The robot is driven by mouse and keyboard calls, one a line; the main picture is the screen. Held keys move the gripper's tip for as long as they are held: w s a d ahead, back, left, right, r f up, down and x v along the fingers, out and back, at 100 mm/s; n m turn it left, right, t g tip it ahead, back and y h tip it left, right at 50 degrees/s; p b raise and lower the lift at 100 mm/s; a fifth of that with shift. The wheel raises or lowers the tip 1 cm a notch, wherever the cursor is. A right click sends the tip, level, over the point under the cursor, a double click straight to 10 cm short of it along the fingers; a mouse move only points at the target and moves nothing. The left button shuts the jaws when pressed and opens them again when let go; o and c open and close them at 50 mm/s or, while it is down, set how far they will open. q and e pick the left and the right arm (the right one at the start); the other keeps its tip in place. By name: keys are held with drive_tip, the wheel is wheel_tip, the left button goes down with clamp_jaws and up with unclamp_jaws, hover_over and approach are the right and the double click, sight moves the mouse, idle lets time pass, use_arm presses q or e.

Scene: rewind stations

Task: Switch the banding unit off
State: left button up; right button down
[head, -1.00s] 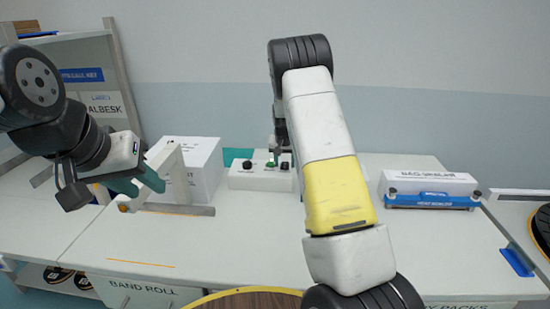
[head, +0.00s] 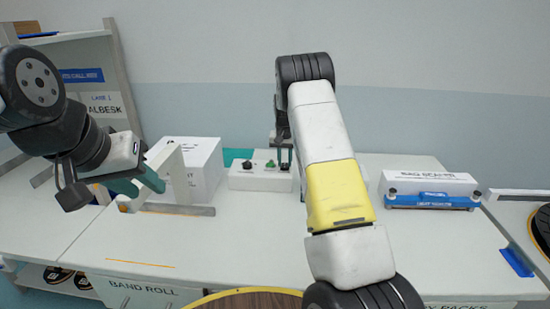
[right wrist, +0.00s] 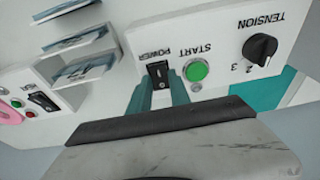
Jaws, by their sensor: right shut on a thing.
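The banding unit's white control box (head: 250,180) stands at the back middle of the table. The right wrist view shows its panel upside down, with a black POWER rocker switch (right wrist: 158,72), a green START button (right wrist: 196,70) and a black TENSION knob (right wrist: 260,48). My right gripper (right wrist: 160,92) has its two teal fingers on either side of the POWER switch and is shut on it. Which way the rocker is tipped I cannot tell. In the head view the right gripper (head: 284,158) points down at the box's right end. My left gripper (head: 138,182) is open and empty at the left.
A white box (head: 200,165) stands left of the control box, behind a white bracket (head: 178,170). A sealer with a blue base (head: 430,200) sits at the right. A second panel with a rocker and buttons (right wrist: 40,102) shows in the right wrist view. The front table is clear.

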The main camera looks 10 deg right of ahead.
sight(285, 167)
drive_tip(key=shift+g, duration=0.3)
drive_tip(key=c, duration=1.2)
unclamp_jaws()
drive_tip(key=shift+w, duration=0.1)
wheel_tip(285, 167, up, 8)
drive_tip(key=s, duration=0.1)
drive_tip(key=shift+a+f, duration=0.1)
